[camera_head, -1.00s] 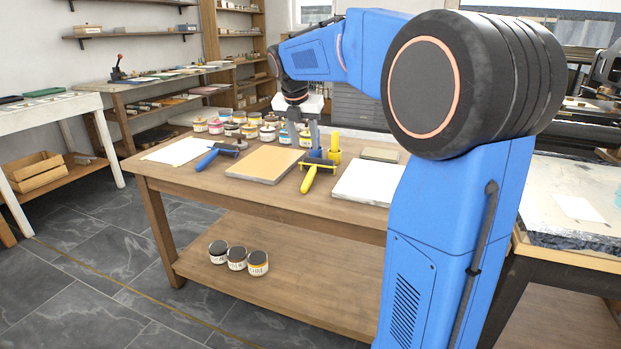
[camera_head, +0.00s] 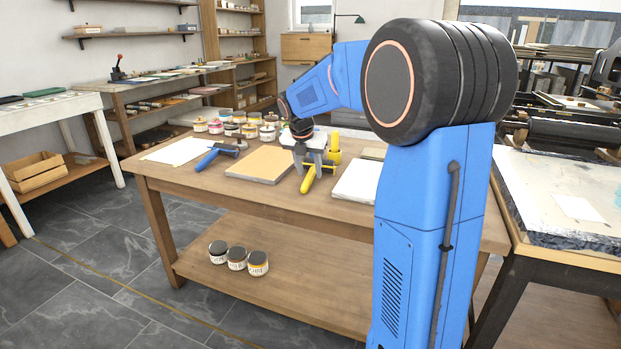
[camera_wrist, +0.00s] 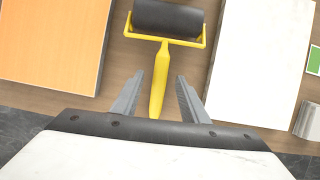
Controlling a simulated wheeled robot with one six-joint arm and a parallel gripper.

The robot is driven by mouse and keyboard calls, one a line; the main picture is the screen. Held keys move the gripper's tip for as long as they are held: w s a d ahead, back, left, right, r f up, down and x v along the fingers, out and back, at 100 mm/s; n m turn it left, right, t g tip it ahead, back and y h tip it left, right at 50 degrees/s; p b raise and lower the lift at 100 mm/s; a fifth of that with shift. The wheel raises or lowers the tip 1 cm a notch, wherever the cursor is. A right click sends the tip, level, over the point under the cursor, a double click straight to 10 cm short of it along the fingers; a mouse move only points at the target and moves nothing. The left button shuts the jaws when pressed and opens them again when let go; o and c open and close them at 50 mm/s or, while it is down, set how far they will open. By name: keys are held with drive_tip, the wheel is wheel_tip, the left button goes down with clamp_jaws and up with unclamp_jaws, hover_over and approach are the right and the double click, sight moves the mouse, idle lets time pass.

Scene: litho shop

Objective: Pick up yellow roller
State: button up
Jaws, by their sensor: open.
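The yellow roller lies on the wooden table, its yellow handle (camera_head: 308,180) pointing to the table's front edge. In the wrist view its yellow handle (camera_wrist: 158,88) runs between my two fingers, and its dark grey cylinder (camera_wrist: 167,17) is at the top, in a yellow frame. My gripper (camera_wrist: 158,90) is open, with one finger on each side of the handle and a gap on both sides. In the head view my gripper (camera_head: 314,160) is above the handle and hides part of the roller. Whether the fingertips are at handle height is hard to tell.
An orange board (camera_head: 262,163) lies left of the roller, a white slab (camera_head: 357,181) right of it. A blue-handled roller (camera_head: 207,159) lies further left. Yellow (camera_head: 334,148) shows behind my gripper. Several ink jars (camera_head: 232,128) stand at the back of the wooden table (camera_head: 200,187).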

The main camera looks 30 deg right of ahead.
drive_tip(key=shift+x, duration=0.85)
clamp_jaws()
